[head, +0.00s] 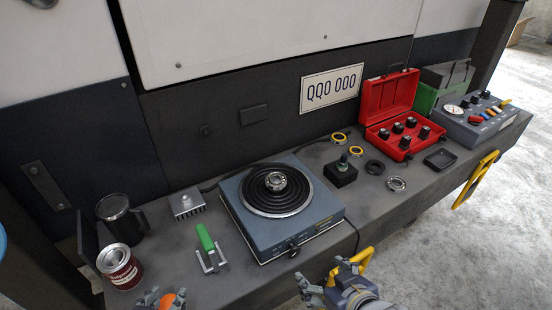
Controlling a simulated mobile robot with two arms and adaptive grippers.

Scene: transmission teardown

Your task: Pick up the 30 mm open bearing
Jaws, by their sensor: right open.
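Two metal ring bearings show on the bench. One silver bearing (276,181) sits on the middle of the black round plate of a blue-grey heater (318,213). Another silver bearing (397,184) lies flat on the bench to the right. I cannot read sizes, so which is the 30 mm open one is unclear. My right gripper (322,291) is open at the bottom edge, in front of the heater and apart from both bearings. My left gripper (162,300) is cut off at the bottom left, with something orange between or behind its fingers; its jaw state is unclear.
A black ring (374,167), two yellow-rimmed rings (356,151) and a black block (340,175) lie near the right bearing. A red case (388,98), black tray (440,158) and control box (480,121) stand right.

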